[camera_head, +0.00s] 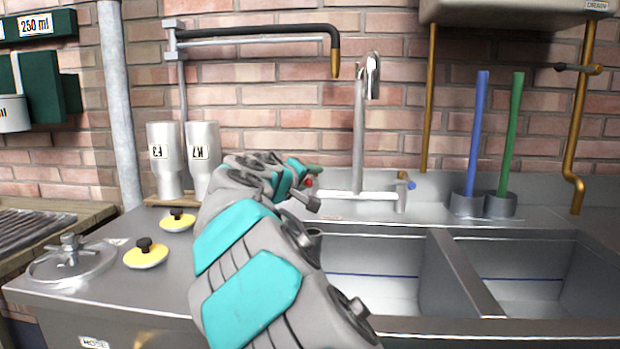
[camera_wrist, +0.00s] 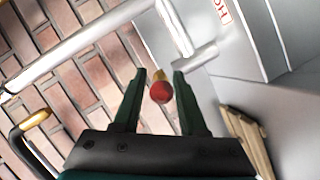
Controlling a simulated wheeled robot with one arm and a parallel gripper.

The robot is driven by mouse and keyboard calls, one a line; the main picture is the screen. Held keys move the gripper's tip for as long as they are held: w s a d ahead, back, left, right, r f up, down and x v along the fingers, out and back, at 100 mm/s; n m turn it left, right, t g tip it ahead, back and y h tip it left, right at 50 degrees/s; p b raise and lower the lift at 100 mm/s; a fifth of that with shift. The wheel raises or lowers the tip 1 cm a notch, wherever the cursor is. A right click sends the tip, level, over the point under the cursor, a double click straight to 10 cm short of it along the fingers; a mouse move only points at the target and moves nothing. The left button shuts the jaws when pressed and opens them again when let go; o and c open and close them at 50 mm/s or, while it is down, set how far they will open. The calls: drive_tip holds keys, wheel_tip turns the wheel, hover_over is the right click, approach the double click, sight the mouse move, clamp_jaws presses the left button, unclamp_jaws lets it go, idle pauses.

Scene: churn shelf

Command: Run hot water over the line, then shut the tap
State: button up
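The chrome tap (camera_head: 358,135) stands behind the left basin (camera_head: 440,262). No water shows at its spout. A dark blue line (camera_head: 375,276) runs across the basin's inner wall. The hot valve's red knob (camera_head: 308,182) is on the tap's left side; the blue-ended cold valve (camera_head: 410,186) is on the right. My gripper (camera_wrist: 160,72) is open, its two dark green fingers on either side of the red knob (camera_wrist: 160,92) in the wrist view. I see gaps beside the knob; its depth between the fingers is unclear. My arm hides part of the left basin.
A right basin (camera_head: 535,262) lies beside a divider. A jointed pipe with a brass nozzle (camera_head: 336,64) hangs above left. Steel cups (camera_head: 165,158) stand on a wooden board behind my arm. Yellow discs (camera_head: 146,257) and a round lid (camera_head: 70,262) lie at left. Blue and green rods (camera_head: 478,135) stand right.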

clamp_jaws()
idle(1.2)
